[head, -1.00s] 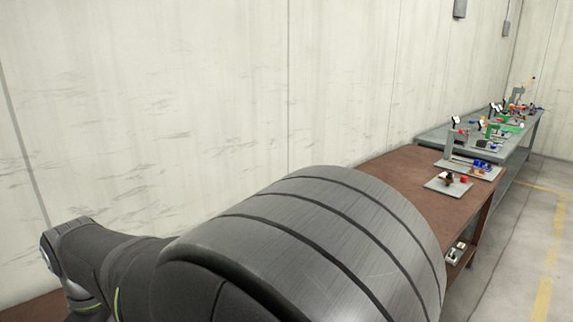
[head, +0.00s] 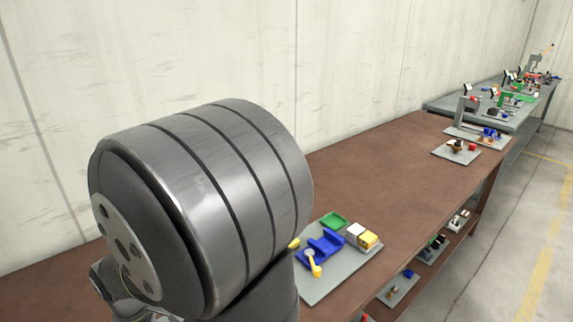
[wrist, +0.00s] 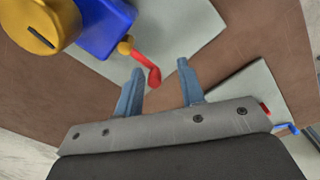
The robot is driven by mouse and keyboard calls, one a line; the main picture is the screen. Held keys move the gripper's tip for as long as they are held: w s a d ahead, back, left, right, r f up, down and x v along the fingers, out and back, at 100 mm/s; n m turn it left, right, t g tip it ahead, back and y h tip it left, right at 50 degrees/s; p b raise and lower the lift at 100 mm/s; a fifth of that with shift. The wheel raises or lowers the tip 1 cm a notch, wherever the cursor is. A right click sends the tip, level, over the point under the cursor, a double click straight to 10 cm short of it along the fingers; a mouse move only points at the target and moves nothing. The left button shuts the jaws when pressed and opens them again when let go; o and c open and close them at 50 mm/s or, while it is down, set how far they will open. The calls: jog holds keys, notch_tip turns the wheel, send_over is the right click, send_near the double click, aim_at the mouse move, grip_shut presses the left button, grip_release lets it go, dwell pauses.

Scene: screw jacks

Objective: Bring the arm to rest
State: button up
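In the wrist view my gripper (wrist: 160,68) is open, its two blue-grey fingers apart. A screw jack with a blue body (wrist: 106,28), a round yellow top (wrist: 40,22) and a red crank (wrist: 148,66) is on a pale grey board (wrist: 195,30). The end of the crank shows just beyond and between the fingertips; I see no grip on it, and the distance is hard to tell. In the head view my grey arm link fills the left middle, and my gripper does not show.
A brown bench (head: 385,165) runs along the wall. Near my arm a grey board (head: 325,283) holds a blue cradle (head: 321,246), a green tray (head: 333,220) and yellow parts. Farther boards and a grey table (head: 480,115) carry small items. The bench's middle is clear.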

jog(key=shift+s+d+n, duration=0.15)
jog(key=shift+d+n, duration=0.1)
jog(key=shift+n, duration=0.55)
